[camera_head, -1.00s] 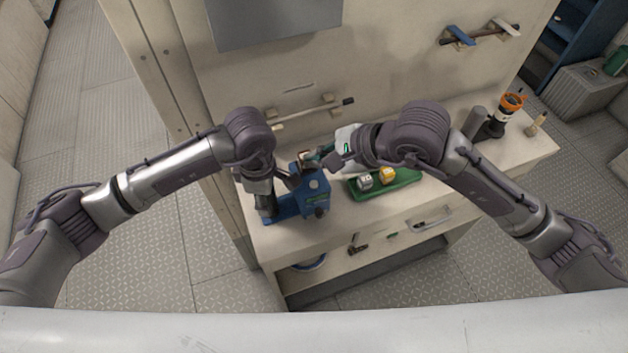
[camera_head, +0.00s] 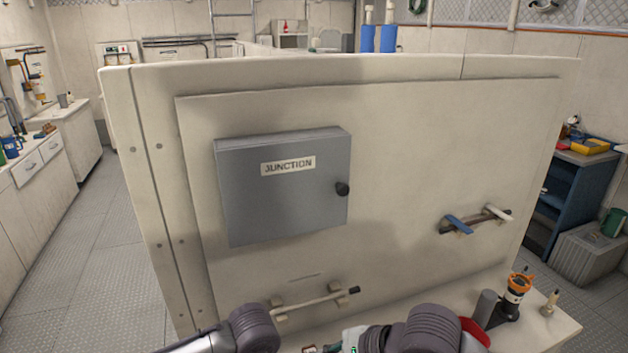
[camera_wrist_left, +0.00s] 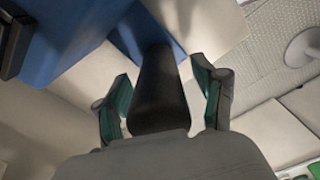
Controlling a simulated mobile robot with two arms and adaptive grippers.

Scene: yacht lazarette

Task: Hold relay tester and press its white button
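In the left wrist view, my left gripper (camera_wrist_left: 165,90) has its two teal-padded fingers apart, one on each side of a black, handle-like part (camera_wrist_left: 158,88). A gap shows between this part and the right-hand finger, so the gripper looks open around it. A blue body (camera_wrist_left: 85,35) is close by at the upper left; I cannot tell for sure that it is the relay tester. No white button shows.
A panel with a grey JUNCTION box (camera_head: 285,185) fills the head view. A rail (camera_head: 315,300) is low on it, and a blue-handled bar (camera_head: 475,220) is at right. A black-and-orange device (camera_head: 515,295) stands on the bench at lower right, near a grey cylinder (camera_head: 486,308).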

